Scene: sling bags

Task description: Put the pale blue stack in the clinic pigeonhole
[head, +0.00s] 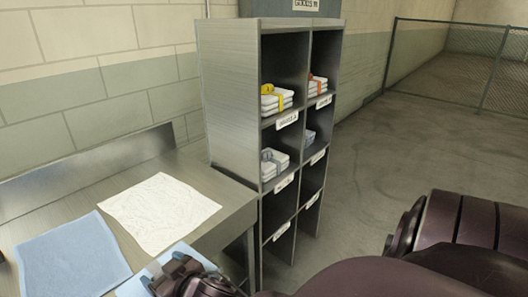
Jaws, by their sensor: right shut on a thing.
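My right gripper (163,274) is low in the view over the metal bench, shut on a pale blue stack (153,262). The gripper and the bottom edge of the picture hide much of the stack. The pigeonhole rack (230,90) stands beyond the bench, with two columns of openings and white label strips on its shelf edges. The labels are too small to read, so I cannot tell which opening is the clinic one. My left gripper is not in view.
Upper openings hold white stacks with a yellow band (268,89), an orange band (317,79) and a grey band (267,155). A greyish stack (309,137) sits right. Lower openings look empty. A white cloth (158,212) and a blue cloth (70,258) lie on the bench (225,196).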

